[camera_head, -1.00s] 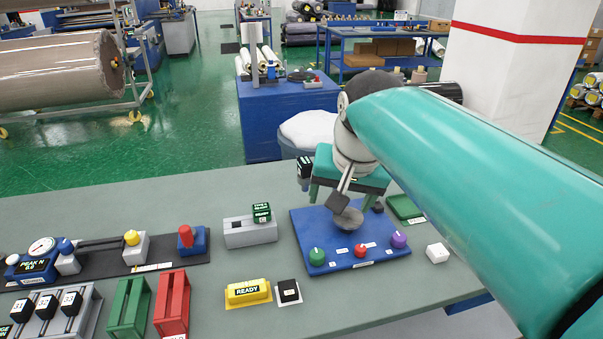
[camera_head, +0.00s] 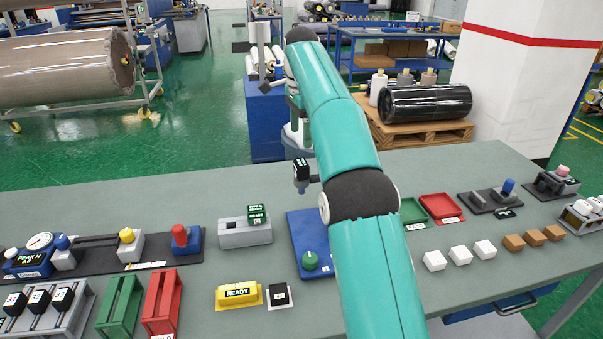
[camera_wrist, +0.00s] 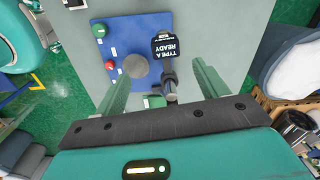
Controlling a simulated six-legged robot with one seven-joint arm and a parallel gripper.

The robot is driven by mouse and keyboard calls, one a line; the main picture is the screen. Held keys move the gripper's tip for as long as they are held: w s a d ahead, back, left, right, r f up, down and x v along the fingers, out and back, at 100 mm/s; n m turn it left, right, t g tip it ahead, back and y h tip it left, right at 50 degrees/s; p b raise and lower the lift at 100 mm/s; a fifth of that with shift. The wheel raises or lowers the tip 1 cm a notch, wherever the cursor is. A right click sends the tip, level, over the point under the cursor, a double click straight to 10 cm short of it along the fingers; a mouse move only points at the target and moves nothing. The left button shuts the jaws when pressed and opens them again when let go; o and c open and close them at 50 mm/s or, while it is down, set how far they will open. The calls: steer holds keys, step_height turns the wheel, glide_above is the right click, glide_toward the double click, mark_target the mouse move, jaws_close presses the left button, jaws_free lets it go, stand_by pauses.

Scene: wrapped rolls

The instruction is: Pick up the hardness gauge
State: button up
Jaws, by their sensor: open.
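The hardness gauge (camera_wrist: 165,47) has a dark head with a white-lettered "TYPE A READY" display and a narrower stem below. In the head view the small dark gauge (camera_head: 301,174) stands upright by the back-left of the blue plate (camera_head: 308,240). In the head view my arm hides the gripper and much of the plate.
The blue plate carries a grey disc (camera_wrist: 135,66), a red knob (camera_wrist: 109,65) and a green knob (camera_head: 310,261). A grey holder with a green-faced unit (camera_head: 258,214) stands left. Green (camera_head: 412,212) and red (camera_head: 441,207) trays and white blocks (camera_head: 434,260) lie right.

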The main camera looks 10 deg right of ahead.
mark_target(301, 175)
steer(key=shift+w+f+m, duration=0.2)
steer(key=shift+w+f, duration=0.05)
steer(key=shift+f, duration=0.25)
steer(key=shift+w+f+m, duration=0.2)
steer(key=shift+w+f, duration=0.05)
steer(key=shift+f, duration=0.2)
steer(key=f, duration=1.3)
steer(key=shift+w+d+f, duration=0.1)
steer(key=shift+d+f, duration=0.1)
steer(key=c, duration=1.3)
